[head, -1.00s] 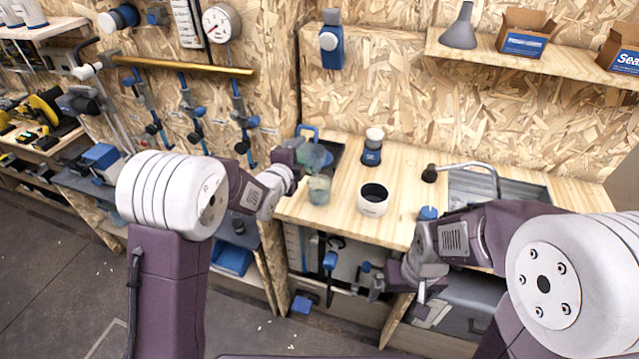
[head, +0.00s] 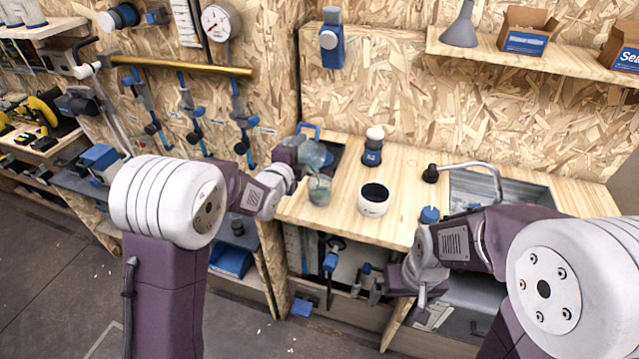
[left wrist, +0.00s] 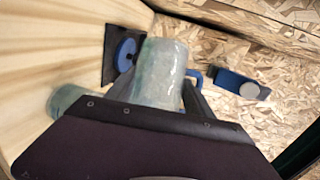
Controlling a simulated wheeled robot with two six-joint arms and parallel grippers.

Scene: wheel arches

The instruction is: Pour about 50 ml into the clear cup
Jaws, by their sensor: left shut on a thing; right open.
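My left gripper (head: 300,158) is shut on a clear, grey-green vessel (head: 313,154), held above the worktop's left end. In the left wrist view the vessel (left wrist: 160,75) stands between the fingers. The clear cup (head: 319,189) is on the wood just below the held vessel in the head view. A similar translucent shape, probably the cup (left wrist: 65,99), shows at the left in the wrist view, partly behind my gripper. I cannot make out a stream or the liquid level. My right gripper (head: 422,300) is open and low in front of the worktop, away from the cup.
A white cup with a dark inside (head: 374,199) stands right of the clear cup. A blue-and-white bottle (head: 373,146) is behind it. A dark plate with a blue disc (left wrist: 122,52) lies near the vessel. The sink (head: 500,188) is at the right. Bare wood (head: 400,165) lies between.

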